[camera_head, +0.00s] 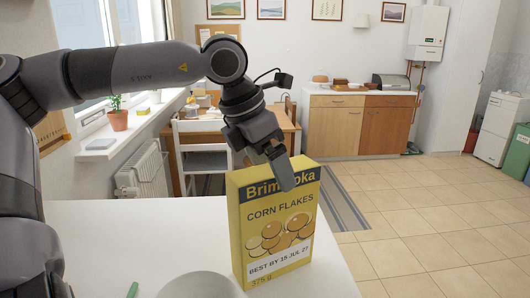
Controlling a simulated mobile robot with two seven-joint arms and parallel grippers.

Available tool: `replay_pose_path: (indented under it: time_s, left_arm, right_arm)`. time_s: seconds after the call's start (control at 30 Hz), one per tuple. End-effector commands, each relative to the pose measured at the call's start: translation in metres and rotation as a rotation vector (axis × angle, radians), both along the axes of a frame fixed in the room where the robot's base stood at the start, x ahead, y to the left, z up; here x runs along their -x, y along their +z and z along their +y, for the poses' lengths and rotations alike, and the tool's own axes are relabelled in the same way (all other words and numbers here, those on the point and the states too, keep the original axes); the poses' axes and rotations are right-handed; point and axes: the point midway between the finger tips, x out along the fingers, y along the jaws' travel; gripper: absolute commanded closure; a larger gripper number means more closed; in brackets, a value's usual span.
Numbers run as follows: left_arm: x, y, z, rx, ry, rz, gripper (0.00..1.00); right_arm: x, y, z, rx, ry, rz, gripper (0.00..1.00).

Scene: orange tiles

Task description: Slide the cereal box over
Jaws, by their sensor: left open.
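The yellow cereal box (272,226), marked "CORN FLAKES", stands upright near the right side of the white table (110,225). My left gripper (282,181) points down at the top of the box, and its finger overlaps the upper front face in the picture. I cannot tell whether it touches the box. The gripper is open and does not hold the box. My right gripper is not in view.
A round pale bowl or plate (200,287) is partly cut off at the bottom edge, left of the box. A green pen-like item (132,290) lies farther left. The table's right edge is close to the box. The table's left and middle are mostly clear.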

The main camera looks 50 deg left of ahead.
Motion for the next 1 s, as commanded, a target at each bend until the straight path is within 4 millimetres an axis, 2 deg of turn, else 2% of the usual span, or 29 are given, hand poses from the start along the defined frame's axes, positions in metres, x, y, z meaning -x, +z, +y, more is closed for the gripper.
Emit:
replay_pose_path:
  time_s: [0.1, 0.3, 0.73, 0.77, 0.8, 0.97, 1.0]
  left_arm:
    - [-0.006, -0.017, -0.002, 0.001, 0.0, 0.004, 0.06]
    - [-0.014, -0.036, -0.004, 0.001, 0.001, 0.001, 0.06]
    - [-0.017, -0.043, -0.005, 0.001, 0.002, -0.002, 0.06]
    - [-0.017, -0.043, -0.005, 0.001, 0.002, -0.002, 0.13]
    - [-0.017, -0.043, -0.005, 0.001, 0.002, -0.002, 0.26]
    - [-0.017, -0.043, -0.005, 0.001, 0.002, -0.002, 0.78]
    - [-0.017, -0.043, -0.005, 0.001, 0.002, -0.002, 0.8]
  right_arm:
    - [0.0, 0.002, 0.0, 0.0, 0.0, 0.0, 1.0]
    - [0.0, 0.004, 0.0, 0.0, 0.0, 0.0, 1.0]
    - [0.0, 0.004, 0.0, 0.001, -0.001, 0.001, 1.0]
    - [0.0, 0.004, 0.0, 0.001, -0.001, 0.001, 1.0]
    - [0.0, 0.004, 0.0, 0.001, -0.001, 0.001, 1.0]
    - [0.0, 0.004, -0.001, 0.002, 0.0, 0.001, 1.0]
    - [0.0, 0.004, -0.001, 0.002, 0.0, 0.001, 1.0]
